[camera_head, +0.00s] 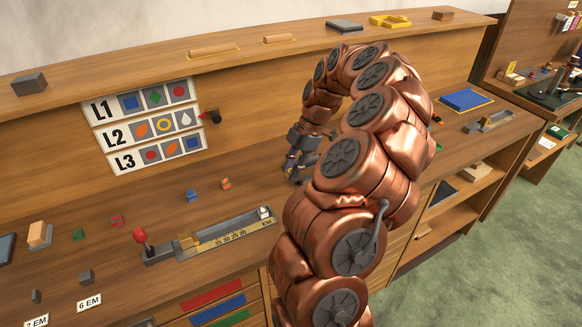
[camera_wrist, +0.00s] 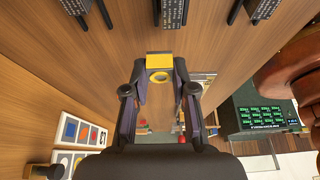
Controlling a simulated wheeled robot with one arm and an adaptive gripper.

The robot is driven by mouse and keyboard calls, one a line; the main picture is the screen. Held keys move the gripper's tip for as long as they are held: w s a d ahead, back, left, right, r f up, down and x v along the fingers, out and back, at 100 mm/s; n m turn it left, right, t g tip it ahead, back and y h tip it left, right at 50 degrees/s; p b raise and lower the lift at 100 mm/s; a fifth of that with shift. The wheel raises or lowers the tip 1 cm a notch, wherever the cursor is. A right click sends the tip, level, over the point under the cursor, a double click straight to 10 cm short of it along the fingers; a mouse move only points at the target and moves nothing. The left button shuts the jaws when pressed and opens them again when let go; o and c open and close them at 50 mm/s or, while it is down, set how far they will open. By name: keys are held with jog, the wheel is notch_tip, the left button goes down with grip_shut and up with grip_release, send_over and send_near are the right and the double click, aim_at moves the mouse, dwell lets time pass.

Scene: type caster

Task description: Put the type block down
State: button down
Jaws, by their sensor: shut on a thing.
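My gripper (camera_wrist: 160,75) is shut on the type block (camera_wrist: 160,61), which has a yellow face and a yellow ring mark. The block sits between the two dark fingertips in the wrist view. In the head view my gripper (camera_head: 300,165) hangs over the bench, right of the symbol cards, and the block cannot be made out there. The composing tray (camera_head: 225,233), with a numbered brass scale and a red-knobbed lever (camera_head: 140,236), lies on the bench to the lower left of my gripper.
Small coloured blocks, blue (camera_head: 192,195) and orange (camera_head: 226,183), stand loose on the bench behind the tray. Symbol cards (camera_head: 145,127) marked L1, L2 and L3 hang on the back panel. A blue plate (camera_head: 465,100) lies at the right. Bare bench shows around the loose blocks.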

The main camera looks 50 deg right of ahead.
jog(key=s+a+b, duration=0.1)
jog(key=s+a, duration=0.1)
jog(key=s, duration=0.2)
jog(key=s+a+b, duration=0.2)
jog(key=s, duration=0.2)
jog(key=s+a+r+b, duration=0.1)
jog(key=s, duration=0.3)
jog(key=shift+a+r, duration=0.1)
jog(key=shift+a, duration=0.3)
jog(key=shift+s, duration=0.1)
